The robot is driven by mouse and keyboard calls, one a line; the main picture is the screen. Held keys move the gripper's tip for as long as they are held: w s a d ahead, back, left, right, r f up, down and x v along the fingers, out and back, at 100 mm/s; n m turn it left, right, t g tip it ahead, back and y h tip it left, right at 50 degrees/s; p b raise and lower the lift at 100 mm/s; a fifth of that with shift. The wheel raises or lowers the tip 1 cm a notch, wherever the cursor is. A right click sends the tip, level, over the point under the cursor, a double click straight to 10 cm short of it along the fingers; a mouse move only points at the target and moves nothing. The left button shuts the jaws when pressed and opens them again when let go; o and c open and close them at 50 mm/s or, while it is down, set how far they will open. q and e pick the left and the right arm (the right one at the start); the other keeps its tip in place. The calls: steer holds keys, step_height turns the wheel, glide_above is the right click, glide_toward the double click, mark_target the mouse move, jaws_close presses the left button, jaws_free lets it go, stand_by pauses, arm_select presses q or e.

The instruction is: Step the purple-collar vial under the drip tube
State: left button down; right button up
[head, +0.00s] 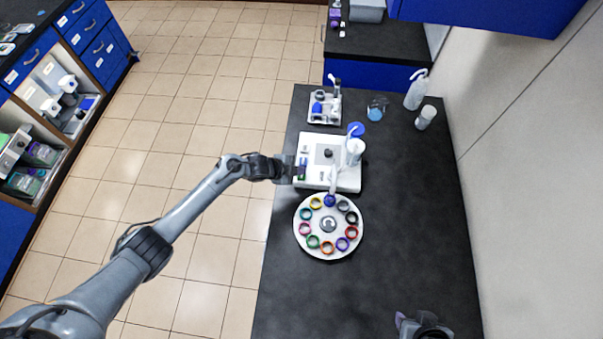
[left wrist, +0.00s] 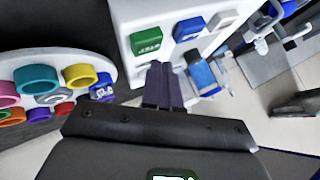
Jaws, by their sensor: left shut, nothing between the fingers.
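A round white carousel (head: 313,253) carries several ring-collared vials on the dark bench. A blue-violet collar (head: 342,244) sits at its lower right; I cannot tell surely that it is the purple one. The drip tube (head: 333,180) reaches from the white machine (head: 347,183) to over the carousel's far edge, where a dark blue item (head: 329,201) sits. My left gripper (head: 298,172) is shut and empty at the machine's left side. In the left wrist view its fingertips (left wrist: 162,80) are by the green button (left wrist: 145,40) and blue button (left wrist: 188,29). My right gripper (head: 410,322) shows partly at the bottom.
A bottle (head: 415,95), a white jar (head: 426,117) and a blue-capped item (head: 377,108) stand at the back right.

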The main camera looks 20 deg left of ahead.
mark_target(300, 178)
arm_select(q)
step_height(300, 178, up, 5)
steer(key=p, duration=0.4)
stand_by(0.3)
steer(key=shift+s, duration=0.1)
stand_by(0.5)
steer(key=shift+s+d+p, duration=0.2)
steer(key=shift+d+p, duration=0.1)
steer(key=shift+p, duration=0.1)
steer(key=s+d+r+n+y+p, duration=0.35)
steer(key=s+r+n, duration=0.25)
steer(key=s, duration=0.6)
steer(key=s+a+r+n+g+y+p, duration=0.1)
steer(key=s+a+r+n+p, duration=0.1)
steer(key=s+r, duration=0.4)
steer(key=s+a+r+n+g+y+p, duration=0.1)
steer(key=s+a+r+n, duration=0.4)
steer(key=s, duration=1)
step_height(300, 178, up, 2)
steer(key=shift+a+r+n+g+p, duration=0.2)
steer(key=shift+n+g+p, duration=0.5)
steer(key=shift+n, duration=0.3)
